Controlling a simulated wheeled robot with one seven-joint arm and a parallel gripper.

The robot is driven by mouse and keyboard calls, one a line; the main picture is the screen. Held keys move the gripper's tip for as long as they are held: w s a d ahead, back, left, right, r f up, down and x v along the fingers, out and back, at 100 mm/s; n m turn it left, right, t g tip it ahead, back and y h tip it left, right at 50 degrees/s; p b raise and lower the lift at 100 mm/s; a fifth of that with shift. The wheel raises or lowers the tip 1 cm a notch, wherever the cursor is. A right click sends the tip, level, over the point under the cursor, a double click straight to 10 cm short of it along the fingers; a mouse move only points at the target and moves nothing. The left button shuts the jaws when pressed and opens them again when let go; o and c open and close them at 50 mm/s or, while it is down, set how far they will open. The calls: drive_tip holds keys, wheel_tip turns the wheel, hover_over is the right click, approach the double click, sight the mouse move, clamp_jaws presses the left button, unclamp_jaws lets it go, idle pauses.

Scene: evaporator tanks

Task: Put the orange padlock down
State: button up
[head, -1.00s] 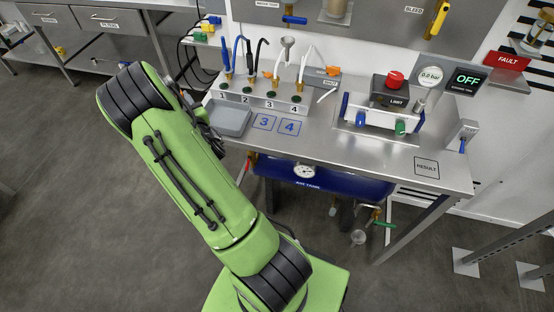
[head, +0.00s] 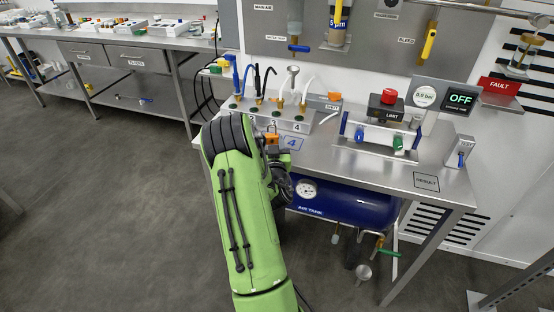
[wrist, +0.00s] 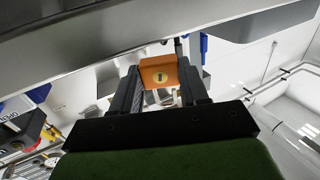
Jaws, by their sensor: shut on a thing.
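The orange padlock (wrist: 159,74) is between the two dark fingers of my gripper (wrist: 162,95) in the wrist view. In the head view, a small orange patch that looks like the padlock (head: 272,140) shows just beyond my arm's end, at the front of the metal bench (head: 340,165). My gripper is shut on it. My arm hides most of the gripper there. I cannot tell whether the padlock touches the bench top.
A numbered rack (head: 300,122) with several coloured tools stands just behind. A box with a red button (head: 388,97) is further right. A blue air tank (head: 345,204) hangs under the bench. The bench top around the RESULT square (head: 426,181) is clear.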

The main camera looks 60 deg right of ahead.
drive_tip(key=shift+f+b, duration=0.85)
drive_tip(key=shift+f, duration=0.6)
drive_tip(key=shift+f, duration=0.2)
drive_tip(key=o, duration=1.2)
